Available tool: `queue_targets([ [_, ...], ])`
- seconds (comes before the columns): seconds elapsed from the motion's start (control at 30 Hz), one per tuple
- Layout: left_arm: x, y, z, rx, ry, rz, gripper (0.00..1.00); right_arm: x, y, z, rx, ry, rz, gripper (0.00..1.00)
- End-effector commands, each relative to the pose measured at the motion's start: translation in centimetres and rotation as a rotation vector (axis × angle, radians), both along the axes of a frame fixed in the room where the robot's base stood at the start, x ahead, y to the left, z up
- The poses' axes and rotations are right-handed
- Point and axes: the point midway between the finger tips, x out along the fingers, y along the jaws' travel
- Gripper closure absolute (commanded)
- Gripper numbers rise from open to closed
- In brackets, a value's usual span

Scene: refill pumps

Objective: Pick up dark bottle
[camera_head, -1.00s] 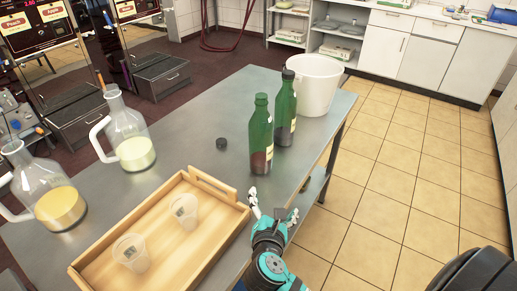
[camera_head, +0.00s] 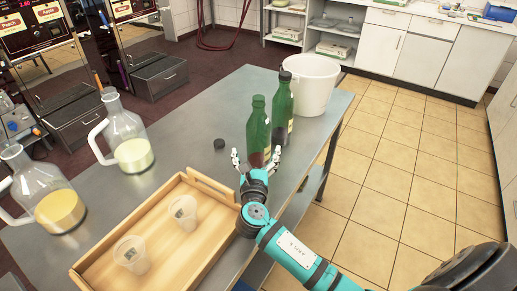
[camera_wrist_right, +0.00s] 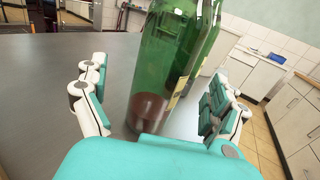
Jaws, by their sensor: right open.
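Two green glass bottles stand upright on the steel table. The nearer bottle (camera_head: 258,128) has no cap and some dark reddish liquid at its bottom. The farther bottle (camera_head: 283,104) has a dark cap. My right gripper (camera_head: 256,158) is open at the nearer bottle, with a finger on either side of its lower part. In the right wrist view the nearer bottle (camera_wrist_right: 160,70) stands between the spread fingers, apart from the left finger; I cannot tell if the right finger touches. The farther bottle shows partly behind it. My left gripper is not in view.
A wooden tray (camera_head: 222,198) with two clear plastic cups (camera_head: 183,212) lies in front. Two glass jugs (camera_head: 128,140) with pale liquid stand at the left. A black cap (camera_head: 219,144) lies on the table (camera_head: 180,150). A white bucket (camera_head: 310,85) stands behind the bottles.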

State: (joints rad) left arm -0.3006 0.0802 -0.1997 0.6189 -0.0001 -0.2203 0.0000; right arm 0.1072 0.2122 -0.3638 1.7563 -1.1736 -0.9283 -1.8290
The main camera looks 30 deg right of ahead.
Motion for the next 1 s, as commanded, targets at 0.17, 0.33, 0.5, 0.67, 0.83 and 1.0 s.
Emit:
queue_targets([
  [0.17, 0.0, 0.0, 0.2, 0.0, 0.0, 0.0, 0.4, 0.9, -0.7, 0.1, 0.0, -0.001, -0.003, 0.03],
  [0.33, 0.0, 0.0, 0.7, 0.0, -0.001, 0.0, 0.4, 2.9, -2.3, 0.1, 0.0, 0.0, -0.003, 0.03],
  [0.5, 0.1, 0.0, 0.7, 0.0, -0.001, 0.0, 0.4, 4.5, -3.2, 0.0, 0.001, 0.0, 0.0, 0.03],
  [0.67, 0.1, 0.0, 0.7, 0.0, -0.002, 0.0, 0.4, 4.7, -3.3, -0.1, 0.001, 0.0, 0.001, 0.03],
  [0.83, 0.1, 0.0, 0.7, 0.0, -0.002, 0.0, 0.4, 4.7, -3.3, -0.1, 0.001, 0.0, 0.001, 0.13],
  [1.0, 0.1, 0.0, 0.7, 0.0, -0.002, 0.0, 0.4, 4.7, -3.3, -0.1, 0.001, 0.0, 0.001, 0.35],
])
